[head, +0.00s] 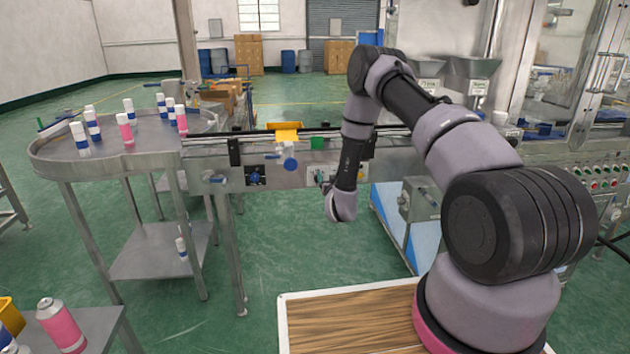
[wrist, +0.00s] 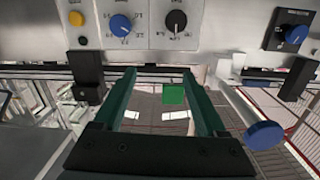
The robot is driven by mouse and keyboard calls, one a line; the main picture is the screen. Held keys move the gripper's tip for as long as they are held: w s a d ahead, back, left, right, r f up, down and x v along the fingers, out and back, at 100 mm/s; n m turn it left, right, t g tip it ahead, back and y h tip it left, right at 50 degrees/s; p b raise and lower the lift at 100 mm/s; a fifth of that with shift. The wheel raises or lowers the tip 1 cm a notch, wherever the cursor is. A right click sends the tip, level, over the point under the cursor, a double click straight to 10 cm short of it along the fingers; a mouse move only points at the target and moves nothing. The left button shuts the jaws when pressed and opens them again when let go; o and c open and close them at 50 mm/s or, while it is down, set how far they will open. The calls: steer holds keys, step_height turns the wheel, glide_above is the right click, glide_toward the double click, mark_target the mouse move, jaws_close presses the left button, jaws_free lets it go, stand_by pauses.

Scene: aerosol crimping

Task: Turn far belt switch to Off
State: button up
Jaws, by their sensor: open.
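I cannot tell which control is the far belt switch. A blue rotary switch on a dark plate (head: 255,177) sits on the conveyor's front side in the head view. In the wrist view it shows at the upper right (wrist: 297,34). A panel with a blue dial knob (wrist: 121,26), a black dial knob (wrist: 176,21) and a yellow button (wrist: 76,18) spans the top of the wrist view. My gripper (wrist: 158,75) is open and empty, its green fingers pointing towards this panel, apparently apart from it. The head view mostly hides the gripper behind my wrist.
A blue round handle (wrist: 264,135) and a green block (wrist: 174,94) show near my fingers. The conveyor (head: 210,143) joins a round table (head: 60,151) with several cans at the left. A hopper machine (head: 472,68) stands at the right. Green floor before the conveyor is open.

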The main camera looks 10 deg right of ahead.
step_height(320, 180, down, 6)
steer(key=s+a+n, duration=0.1)
steer(key=s+a, duration=0.1)
steer(key=w, duration=1)
steer(key=shift+w+t+y, duration=0.3)
steer(key=shift+w, duration=0.05)
steer(key=shift+a, duration=0.1)
jaws_close()
